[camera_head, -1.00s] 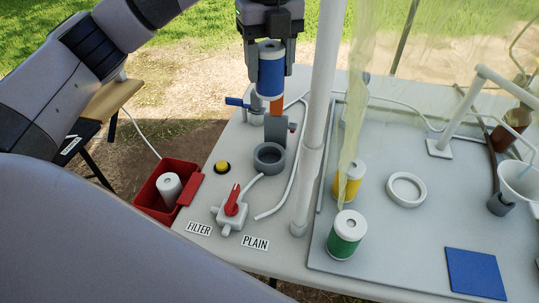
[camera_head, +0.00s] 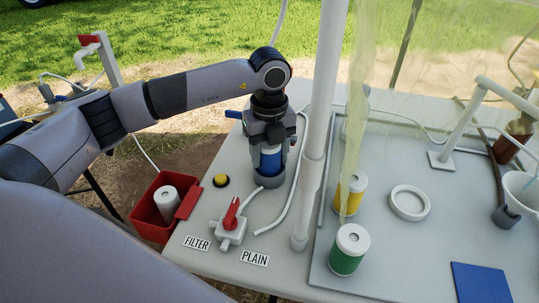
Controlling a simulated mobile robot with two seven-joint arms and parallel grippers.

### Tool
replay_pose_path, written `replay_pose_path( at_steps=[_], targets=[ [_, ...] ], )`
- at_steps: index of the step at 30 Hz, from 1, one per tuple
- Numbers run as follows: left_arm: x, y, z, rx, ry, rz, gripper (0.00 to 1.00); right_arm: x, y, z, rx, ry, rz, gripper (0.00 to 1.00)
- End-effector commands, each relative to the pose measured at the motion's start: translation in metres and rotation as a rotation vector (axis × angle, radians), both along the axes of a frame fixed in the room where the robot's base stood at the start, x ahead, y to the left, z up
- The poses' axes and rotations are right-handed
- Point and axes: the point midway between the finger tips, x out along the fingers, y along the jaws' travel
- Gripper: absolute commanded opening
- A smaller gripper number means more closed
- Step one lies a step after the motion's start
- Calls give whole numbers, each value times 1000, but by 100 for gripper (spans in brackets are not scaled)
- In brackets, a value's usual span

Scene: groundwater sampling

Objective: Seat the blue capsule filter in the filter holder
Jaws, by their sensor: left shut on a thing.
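The blue capsule filter (camera_head: 270,160) is upright with its lower end in or just over the grey ring of the filter holder (camera_head: 272,181); I cannot tell if it is fully down. My left gripper (camera_head: 270,143) points straight down from above and is shut on the filter's upper part, hiding its top. The holder's rear is hidden behind the filter and gripper. My right gripper is not in view.
A red-handled valve (camera_head: 230,223) stands in front, by the FILTER and PLAIN labels. A red bin (camera_head: 153,219) holds a white capsule. A white post (camera_head: 312,150) rises close right of the holder; yellow (camera_head: 352,195) and green (camera_head: 348,249) capsules stand beyond it.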

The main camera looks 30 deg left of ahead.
Motion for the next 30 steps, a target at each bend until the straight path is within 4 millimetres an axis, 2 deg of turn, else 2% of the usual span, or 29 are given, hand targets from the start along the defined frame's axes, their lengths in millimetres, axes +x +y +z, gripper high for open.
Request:
replay_pose_path(
  at_steps=[2,13,14,15,16,25,30],
  targets=[
    [0,0,-9,-1,1,0,24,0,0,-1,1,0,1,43],
    [0,-1,-14,-1,-1,-1,24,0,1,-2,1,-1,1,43],
    [0,-1,-13,-1,-1,-1,61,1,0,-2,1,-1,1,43],
    [0,-1,-13,-1,-1,-1,74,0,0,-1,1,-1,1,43],
    [0,-1,-13,-1,-1,-1,80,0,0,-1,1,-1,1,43],
    [0,-1,-11,-1,-1,-1,80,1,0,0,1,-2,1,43],
    [1,-1,6,-2,-5,-1,80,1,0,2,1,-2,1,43]
  ],
)
